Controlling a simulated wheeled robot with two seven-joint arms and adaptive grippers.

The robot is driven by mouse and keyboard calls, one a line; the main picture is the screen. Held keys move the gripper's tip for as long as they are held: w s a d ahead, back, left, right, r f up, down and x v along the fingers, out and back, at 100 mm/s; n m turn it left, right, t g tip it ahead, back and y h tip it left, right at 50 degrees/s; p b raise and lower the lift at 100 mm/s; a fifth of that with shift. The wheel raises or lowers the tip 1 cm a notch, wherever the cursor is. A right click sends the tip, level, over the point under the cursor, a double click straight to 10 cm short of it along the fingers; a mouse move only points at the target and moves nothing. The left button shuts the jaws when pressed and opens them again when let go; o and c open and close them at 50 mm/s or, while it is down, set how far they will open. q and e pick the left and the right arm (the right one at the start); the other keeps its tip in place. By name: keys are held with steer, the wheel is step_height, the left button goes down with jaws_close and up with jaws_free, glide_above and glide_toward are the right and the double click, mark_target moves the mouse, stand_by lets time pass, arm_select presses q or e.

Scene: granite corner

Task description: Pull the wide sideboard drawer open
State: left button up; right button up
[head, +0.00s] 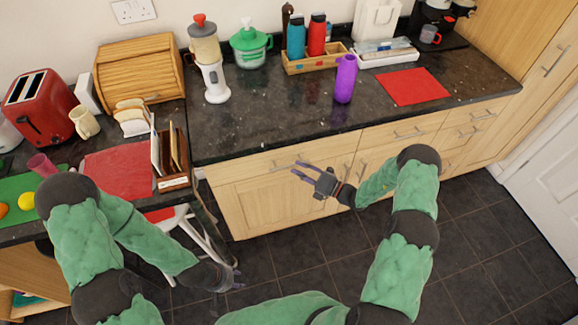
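The pale wood sideboard under the dark counter has a wide drawer front (235,172) at its left end, flush with the cabinet face. A bar handle (280,166) is on that front. My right gripper (297,170) is in front of the drawer, close to the handle's right side, with its two fingers apart and nothing between them. I cannot tell whether it touches the drawer. My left gripper (239,278) is low over the dark floor, away from the sideboard, and its fingers are too small to judge.
More drawers (405,131) and cupboard doors continue to the right. The dark counter (270,128) above holds a blender (209,65), a purple bottle (345,80) and a red mat (413,86). A white stool (184,222) stands at the left. The tiled floor (320,245) in front is clear.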

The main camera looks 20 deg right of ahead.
mark_target(291, 166)
steer(key=shift+x, duration=2.1)
steer(key=shift+s, duration=0.1)
jaws_close()
